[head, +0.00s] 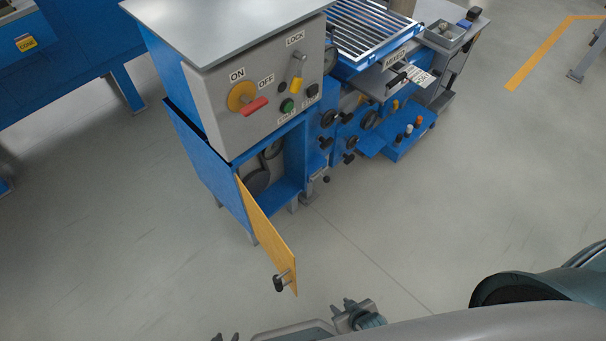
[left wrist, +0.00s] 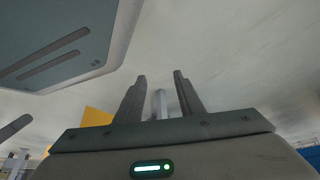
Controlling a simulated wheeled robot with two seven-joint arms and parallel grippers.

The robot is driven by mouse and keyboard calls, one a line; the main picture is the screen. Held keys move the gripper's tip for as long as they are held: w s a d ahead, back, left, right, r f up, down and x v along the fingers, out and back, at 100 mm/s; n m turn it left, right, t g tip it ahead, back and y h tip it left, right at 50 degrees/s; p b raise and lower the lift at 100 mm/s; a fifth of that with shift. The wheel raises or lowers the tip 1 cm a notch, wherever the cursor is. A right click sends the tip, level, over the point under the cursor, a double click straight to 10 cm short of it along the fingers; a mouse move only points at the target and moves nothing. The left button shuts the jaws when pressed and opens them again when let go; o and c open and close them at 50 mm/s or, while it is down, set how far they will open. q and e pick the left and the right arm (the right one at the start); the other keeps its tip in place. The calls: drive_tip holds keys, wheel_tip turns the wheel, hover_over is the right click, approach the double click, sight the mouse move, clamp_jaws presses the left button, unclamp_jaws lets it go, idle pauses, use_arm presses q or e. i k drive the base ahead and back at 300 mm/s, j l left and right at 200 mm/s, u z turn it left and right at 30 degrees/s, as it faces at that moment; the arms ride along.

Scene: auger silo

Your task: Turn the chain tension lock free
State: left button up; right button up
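My left gripper (head: 226,338) shows only as tips at the bottom edge, well away from the panel. In the left wrist view its fingers (left wrist: 160,92) stand apart with nothing held. My right gripper (head: 355,312) seems to be the pronged part at the bottom centre; its opening is unclear.
An orange door (head: 268,233) with a dark handle (head: 283,281) stands open below the panel, between it and my grippers. The panel also carries a red ON/OFF handle (head: 254,106) and a green button (head: 287,105). The floor in front is clear.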

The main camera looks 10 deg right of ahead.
sight(327, 143)
drive_tip(key=k+l+z, duration=0.15)
drive_tip(key=l+z, duration=1.05)
drive_tip(key=l, duration=0.15)
